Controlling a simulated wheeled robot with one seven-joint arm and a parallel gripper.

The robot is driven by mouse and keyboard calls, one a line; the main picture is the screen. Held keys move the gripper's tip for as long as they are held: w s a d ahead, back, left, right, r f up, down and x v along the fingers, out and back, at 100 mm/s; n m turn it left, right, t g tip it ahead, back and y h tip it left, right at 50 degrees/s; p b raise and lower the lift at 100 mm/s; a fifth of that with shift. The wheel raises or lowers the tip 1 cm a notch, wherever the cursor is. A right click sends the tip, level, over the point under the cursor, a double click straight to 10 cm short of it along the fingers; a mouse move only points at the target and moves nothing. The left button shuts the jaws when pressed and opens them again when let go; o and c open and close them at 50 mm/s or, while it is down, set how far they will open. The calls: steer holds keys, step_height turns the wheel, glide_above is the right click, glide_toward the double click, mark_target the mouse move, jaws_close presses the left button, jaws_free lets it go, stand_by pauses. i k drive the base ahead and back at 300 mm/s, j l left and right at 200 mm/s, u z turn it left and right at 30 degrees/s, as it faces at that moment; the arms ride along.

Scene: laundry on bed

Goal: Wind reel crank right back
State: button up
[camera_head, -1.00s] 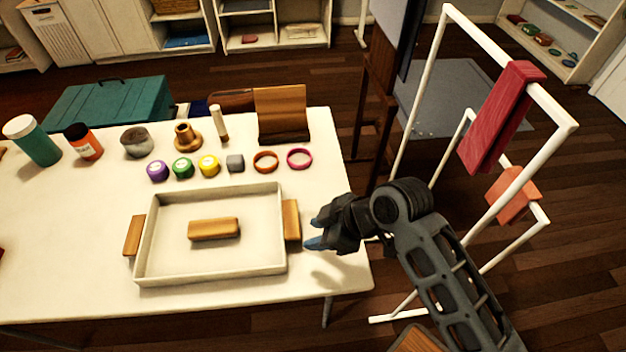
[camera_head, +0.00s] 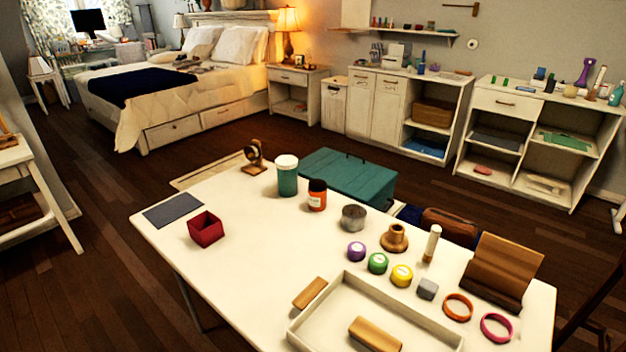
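A small brown and dark round object on a stand (camera_head: 254,155), which looks like the reel, is at the far corner of the white table (camera_head: 255,240). It is small in the view, and I cannot make out its crank or which way the crank points. My gripper is outside the current view.
A teal bottle (camera_head: 287,176), an orange jar (camera_head: 317,195) and a grey tin (camera_head: 353,217) stand near the reel. A red open box (camera_head: 206,229) and a dark flat pad (camera_head: 173,210) lie on the left. A pale tray (camera_head: 440,330) is in front. A teal chest (camera_head: 345,178) stands behind the table.

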mark_target(252, 151)
steer(key=i+j, duration=0.25)
steer(key=j, duration=0.3)
steer(key=i+j+z, duration=0.15)
steer(key=j, duration=0.35)
steer(key=i+j, duration=0.3)
steer(key=j, duration=0.25)
steer(key=i+j+z, duration=0.15)
steer(key=j, duration=0.4)
steer(key=i+j, duration=0.25)
steer(key=j, duration=0.35)
steer(key=i+j+z, duration=0.1)
steer(key=j, duration=0.5)
steer(key=i+j+z, duration=0.1)
steer(key=i+j, duration=0.15)
steer(key=j, duration=0.35)
steer(key=i+j, duration=0.15)
steer(key=j, duration=0.45)
steer(key=i+j, duration=0.15)
steer(key=j, duration=0.15)
steer(key=i+j+z, duration=0.1)
steer(key=j, duration=0.2)
steer(key=i+j, duration=0.15)
steer(key=j, duration=0.2)
steer(key=i+j, duration=0.15)
steer(key=j, duration=0.15)
steer(key=z, duration=0.05)
